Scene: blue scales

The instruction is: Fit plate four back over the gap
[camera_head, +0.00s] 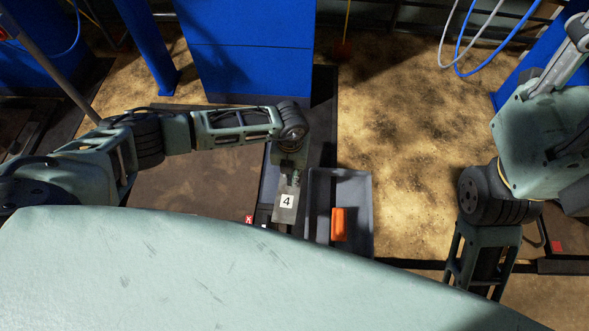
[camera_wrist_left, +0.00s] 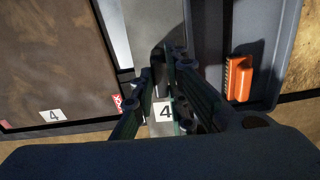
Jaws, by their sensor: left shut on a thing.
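Plate four (camera_head: 284,215) is a narrow grey metal plate with a white "4" label. My left gripper (camera_head: 290,178) is shut on it, left of a grey tray. In the left wrist view the plate (camera_wrist_left: 161,128) sits between the two fingers of the left gripper (camera_wrist_left: 160,105), partly hidden by them. A second white "4" label (camera_wrist_left: 51,116) lies on the brown deck at the left, near a red X marker (camera_wrist_left: 117,102). I cannot make out the gap clearly. Whether the plate touches what lies below cannot be told. My right gripper is out of view.
The grey tray (camera_head: 364,190) holds an orange brush (camera_head: 339,224) and stands close to the right of the plate. A blue cabinet (camera_head: 250,50) stands behind. The brown deck (camera_head: 190,180) lies under my left arm. Sandy floor (camera_head: 420,150) is open at the right.

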